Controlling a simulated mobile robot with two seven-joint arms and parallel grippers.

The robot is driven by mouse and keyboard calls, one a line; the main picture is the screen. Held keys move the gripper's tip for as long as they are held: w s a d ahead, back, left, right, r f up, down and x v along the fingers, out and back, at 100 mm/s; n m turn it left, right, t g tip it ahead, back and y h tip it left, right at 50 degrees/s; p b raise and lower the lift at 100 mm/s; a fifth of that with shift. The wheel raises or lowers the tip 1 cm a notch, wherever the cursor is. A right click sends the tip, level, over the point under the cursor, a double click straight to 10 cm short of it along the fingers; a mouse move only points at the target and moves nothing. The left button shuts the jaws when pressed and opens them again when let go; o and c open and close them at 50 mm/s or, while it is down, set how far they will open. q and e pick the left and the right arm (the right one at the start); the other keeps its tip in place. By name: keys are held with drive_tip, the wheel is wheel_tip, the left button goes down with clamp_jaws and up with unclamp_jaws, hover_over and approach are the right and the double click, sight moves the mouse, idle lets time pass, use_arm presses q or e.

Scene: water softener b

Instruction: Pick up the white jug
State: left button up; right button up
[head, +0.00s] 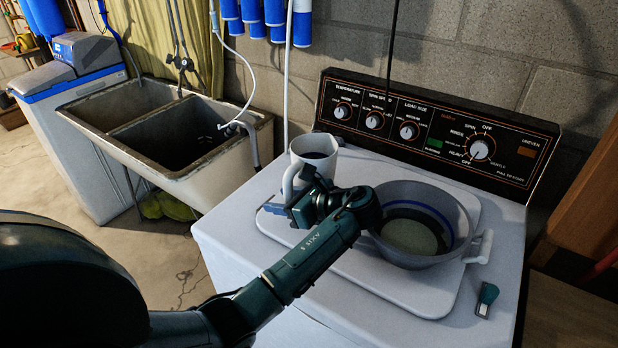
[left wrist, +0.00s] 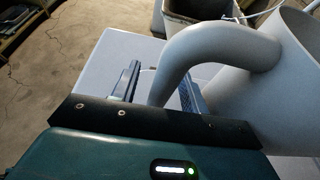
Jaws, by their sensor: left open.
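The white jug (head: 318,152) stands upright at the back left of the washing machine's top, its handle towards the lower left. My left gripper (head: 293,207) is at the jug's near side, next to the handle. In the left wrist view the jug's body (left wrist: 285,85) fills the right side, and its curved handle (left wrist: 205,45) comes down between the two open fingers of my left gripper (left wrist: 158,88). I cannot tell whether a finger touches the handle. My left wrist hides the lower part of the jug in the head view. My right gripper is not in view.
A grey basin (head: 428,222) stands right of my left wrist on a light board (head: 420,297). A small green-and-white object (head: 486,298) lies near the machine's right edge. The control panel (head: 440,130) rises behind. A double sink (head: 165,130) stands to the left.

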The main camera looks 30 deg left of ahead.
use_arm(q)
drive_tip(key=shift+a+f, duration=0.1)
drive_tip(key=shift+a, duration=0.1)
drive_tip(key=shift+d, duration=0.1)
clamp_jaws()
idle(0.5)
drive_tip(key=shift+w, duration=0.1)
